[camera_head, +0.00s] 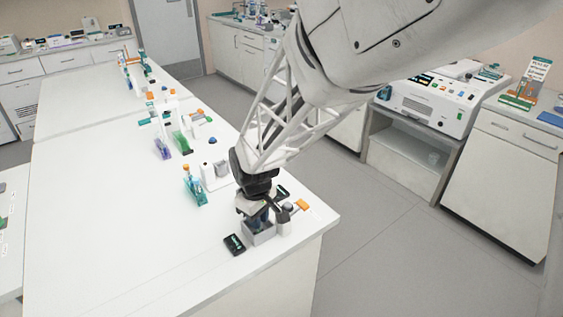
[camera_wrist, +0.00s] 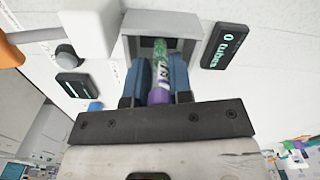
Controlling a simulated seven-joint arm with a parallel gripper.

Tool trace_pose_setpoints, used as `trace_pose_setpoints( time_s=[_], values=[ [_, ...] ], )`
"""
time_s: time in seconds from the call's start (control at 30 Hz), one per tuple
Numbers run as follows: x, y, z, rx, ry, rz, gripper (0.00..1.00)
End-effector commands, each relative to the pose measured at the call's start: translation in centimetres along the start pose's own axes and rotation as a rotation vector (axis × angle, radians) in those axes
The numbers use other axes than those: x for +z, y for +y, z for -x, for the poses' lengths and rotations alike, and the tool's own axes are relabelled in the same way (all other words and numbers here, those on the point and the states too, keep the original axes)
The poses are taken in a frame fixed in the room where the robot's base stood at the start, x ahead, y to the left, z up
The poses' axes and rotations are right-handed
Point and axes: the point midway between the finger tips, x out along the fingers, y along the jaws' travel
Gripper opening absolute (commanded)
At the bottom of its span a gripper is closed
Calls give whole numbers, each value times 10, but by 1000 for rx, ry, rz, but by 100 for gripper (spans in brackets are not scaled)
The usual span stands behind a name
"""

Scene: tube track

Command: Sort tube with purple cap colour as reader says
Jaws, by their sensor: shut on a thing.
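My gripper (camera_head: 258,212) is at the near right end of the white bench, over a small grey open box (camera_head: 262,238). In the wrist view its two blue fingers (camera_wrist: 158,80) are shut on a tube (camera_wrist: 160,70) with a purple cap (camera_wrist: 158,97). The tube has a printed label and a greenish far end, which points into the open grey box (camera_wrist: 190,43). Whether the tube touches the box floor cannot be told. A black display (camera_wrist: 225,46) beside the box reads "0 tubes"; it also shows in the head view (camera_head: 234,244).
A white device (camera_wrist: 88,25) with a grey knob and an orange part stands beside the box, near a small dark display (camera_wrist: 72,85). A teal rack (camera_head: 194,190), a green rack (camera_head: 182,142) and a purple rack (camera_head: 162,148) stand farther along the bench. The bench's left side is clear.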

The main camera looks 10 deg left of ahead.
Motion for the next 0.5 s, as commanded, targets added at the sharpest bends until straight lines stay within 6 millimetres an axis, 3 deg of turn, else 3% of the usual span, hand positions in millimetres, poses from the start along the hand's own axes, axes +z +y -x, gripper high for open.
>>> trace_pose_setpoints(
  time_s=[0.37, 0.4, 0.5],
  values=[
    [0, 0, -3, 0, 0, 0, 5],
    [0, 0, -3, 0, 0, 0, 22],
    [0, 0, -3, 0, 0, 0, 37]
  ],
)
